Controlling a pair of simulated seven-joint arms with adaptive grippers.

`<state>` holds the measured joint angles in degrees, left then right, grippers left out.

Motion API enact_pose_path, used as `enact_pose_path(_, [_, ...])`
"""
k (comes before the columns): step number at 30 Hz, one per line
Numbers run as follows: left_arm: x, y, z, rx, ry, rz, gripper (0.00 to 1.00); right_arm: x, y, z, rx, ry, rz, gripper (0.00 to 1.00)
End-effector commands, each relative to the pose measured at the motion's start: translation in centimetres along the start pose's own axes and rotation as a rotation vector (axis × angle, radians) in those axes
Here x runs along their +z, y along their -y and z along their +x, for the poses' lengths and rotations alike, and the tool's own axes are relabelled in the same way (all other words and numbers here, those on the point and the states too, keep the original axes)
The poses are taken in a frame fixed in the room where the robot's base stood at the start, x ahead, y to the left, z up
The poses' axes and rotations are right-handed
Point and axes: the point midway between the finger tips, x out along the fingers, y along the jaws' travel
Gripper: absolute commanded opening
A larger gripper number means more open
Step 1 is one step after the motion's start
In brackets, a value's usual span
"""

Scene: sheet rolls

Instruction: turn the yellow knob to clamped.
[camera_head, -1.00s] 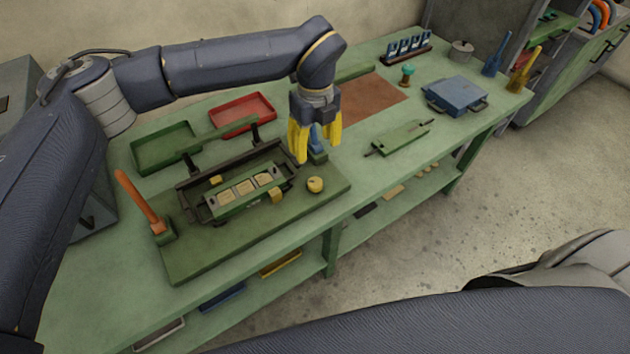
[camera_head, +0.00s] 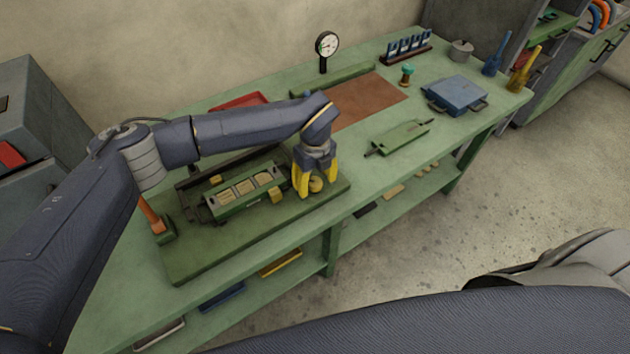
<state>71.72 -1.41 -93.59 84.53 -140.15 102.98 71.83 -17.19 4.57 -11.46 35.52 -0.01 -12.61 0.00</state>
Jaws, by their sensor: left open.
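The yellow knob (camera_head: 316,184) sits at the right end of the green fixture board (camera_head: 215,259). My left gripper (camera_head: 316,193) points down over it, open, with its yellow fingers on either side of the knob. I cannot tell whether the fingers touch it. The green clamp frame (camera_head: 216,206) stands on the board to the left of the knob and holds several pale pieces (camera_head: 244,187). An orange lever (camera_head: 152,214) stands at the board's left end, partly behind my left arm. My right gripper does not show.
A dial gauge (camera_head: 326,46) stands at the back of the green bench. A red tray (camera_head: 240,101) is partly hidden by my left arm. A green plate with handles (camera_head: 401,138) and a blue case (camera_head: 455,95) lie to the right. Bench between board and plate is clear.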

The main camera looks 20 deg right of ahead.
Motion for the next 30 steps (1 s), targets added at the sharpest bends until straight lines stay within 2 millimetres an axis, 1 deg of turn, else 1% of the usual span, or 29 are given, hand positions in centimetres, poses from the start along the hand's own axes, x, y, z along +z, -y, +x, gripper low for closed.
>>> enact_pose_path(4, [-0.02,0.01,0.38,0.000,0.000,0.001,0.59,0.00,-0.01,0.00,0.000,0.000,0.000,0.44])
enact_pose_path(13, [-0.02,0.01,0.41,0.000,0.000,0.000,0.59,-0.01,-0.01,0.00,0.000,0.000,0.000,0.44])
enact_pose_path(27, [-0.01,0.00,0.39,0.000,0.000,0.000,0.04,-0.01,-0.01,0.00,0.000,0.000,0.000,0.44])
enact_pose_path(28, [-0.01,0.00,0.39,0.000,0.000,0.000,0.01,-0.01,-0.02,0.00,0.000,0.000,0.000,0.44])
enact_pose_path(30, [0.00,0.00,0.39,0.000,0.000,0.000,0.00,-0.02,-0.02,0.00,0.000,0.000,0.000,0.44])
